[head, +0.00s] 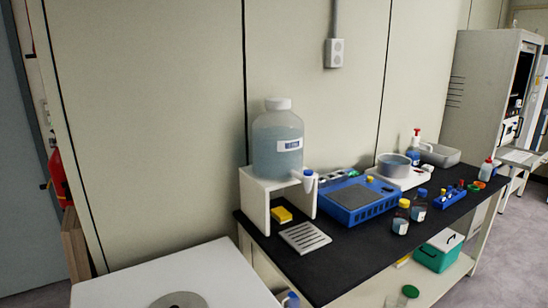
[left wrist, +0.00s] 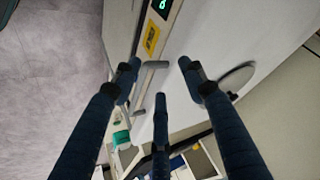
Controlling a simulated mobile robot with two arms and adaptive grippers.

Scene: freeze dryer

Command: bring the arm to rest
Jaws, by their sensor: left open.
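My left gripper (left wrist: 160,78) shows in the left wrist view with its dark blue fingers spread apart and nothing between them. Behind the fingers is a white machine (left wrist: 215,50) with a small lit display (left wrist: 162,5), a yellow label (left wrist: 151,38) and a grey bar handle (left wrist: 150,78). Whether any finger touches the handle cannot be told. In the head view a white machine top (head: 120,288) with a grey round plate (head: 178,301) fills the bottom left. Neither gripper shows in the head view.
A black-topped bench (head: 335,262) carries a large bottle (head: 277,150) on a white stand, a blue device (head: 358,203), small bottles and a metal pot (head: 394,167). A teal box (head: 438,250) sits on its lower shelf. Grey floor (left wrist: 50,90) lies open at left in the wrist view.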

